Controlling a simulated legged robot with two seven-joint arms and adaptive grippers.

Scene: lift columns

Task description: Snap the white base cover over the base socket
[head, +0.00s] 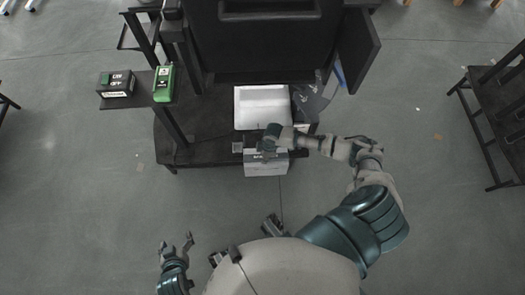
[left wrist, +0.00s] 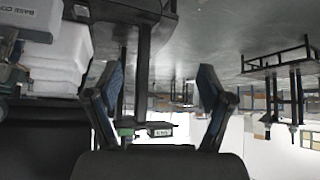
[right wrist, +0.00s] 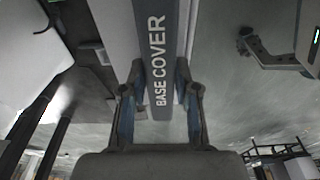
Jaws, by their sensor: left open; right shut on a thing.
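The white base cover (head: 265,168) is at the front edge of the dark stand, with a grey strip along its top. In the right wrist view the strip (right wrist: 158,45) reads "BASE COVER". My right gripper (head: 270,143) is shut on this strip; its fingers (right wrist: 160,85) lie on either side of it. My left gripper (head: 177,246) is open and empty, low at the left, well away from the cover; its spread fingers show in the left wrist view (left wrist: 158,95). I cannot make out the base socket; the cover and my right gripper may hide it.
A green box (head: 163,84) and a black ON/OFF box (head: 116,88) sit on a side shelf at left. A dark rack (head: 495,125) stands at far right.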

